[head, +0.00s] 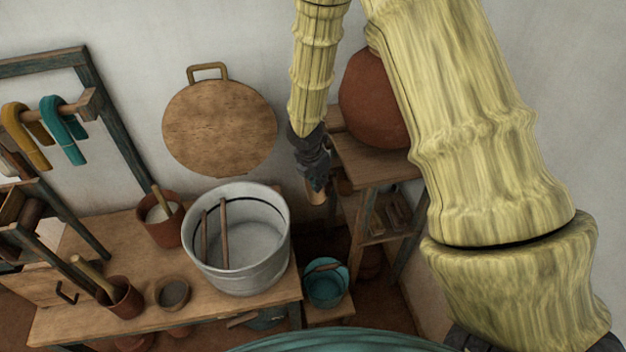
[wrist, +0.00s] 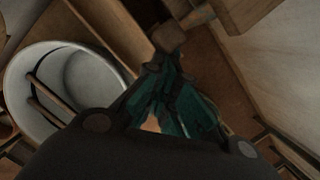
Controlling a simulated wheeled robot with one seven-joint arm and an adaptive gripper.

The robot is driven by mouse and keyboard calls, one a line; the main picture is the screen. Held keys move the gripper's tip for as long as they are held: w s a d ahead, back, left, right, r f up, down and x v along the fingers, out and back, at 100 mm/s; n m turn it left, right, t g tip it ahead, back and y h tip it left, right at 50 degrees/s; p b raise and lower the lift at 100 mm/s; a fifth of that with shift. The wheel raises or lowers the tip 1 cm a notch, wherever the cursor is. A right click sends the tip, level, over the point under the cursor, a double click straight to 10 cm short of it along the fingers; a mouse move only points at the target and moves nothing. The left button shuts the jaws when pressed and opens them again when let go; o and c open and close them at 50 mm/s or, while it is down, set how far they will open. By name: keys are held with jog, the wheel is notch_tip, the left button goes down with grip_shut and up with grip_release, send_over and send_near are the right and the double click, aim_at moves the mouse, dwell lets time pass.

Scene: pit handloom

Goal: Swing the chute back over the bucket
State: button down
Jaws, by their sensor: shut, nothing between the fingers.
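My gripper (head: 314,178) hangs pointing down between the table and the jar stand, above and slightly left of a small teal bucket (head: 325,289). Its fingers are shut. A small tan-brown piece (head: 317,197) shows right at the fingertips; I cannot tell whether it touches them or what it belongs to. In the wrist view, the fingers (wrist: 168,62) point toward a brown block (wrist: 168,37). The bucket stands low on a small wooden support, its mouth facing up. I cannot clearly pick out the chute; my arm and gripper hide part of the area by the jar.
A large grey tub (head: 240,279) with two sticks stands on the table (head: 85,318), left of the gripper. A round terracotta jar (head: 372,105) sits on a wooden stand (head: 375,170) to the right. A round wooden board (head: 219,128) leans at the wall.

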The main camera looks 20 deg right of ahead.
jog(key=shift+s+d+n, duration=0.15)
jog(key=shift+d+n, duration=0.95)
jog(key=shift+d, duration=0.45)
jog(key=b, duration=0.1)
send_near(330, 178)
jog(key=shift+s+a+r, duration=0.2)
jog(key=shift+s+a, duration=0.6)
jog(key=shift+a, duration=0.25)
jog(key=shift+s+a+r, duration=0.25)
jog(key=shift+s+a, duration=0.55)
jog(key=shift+a, duration=0.3)
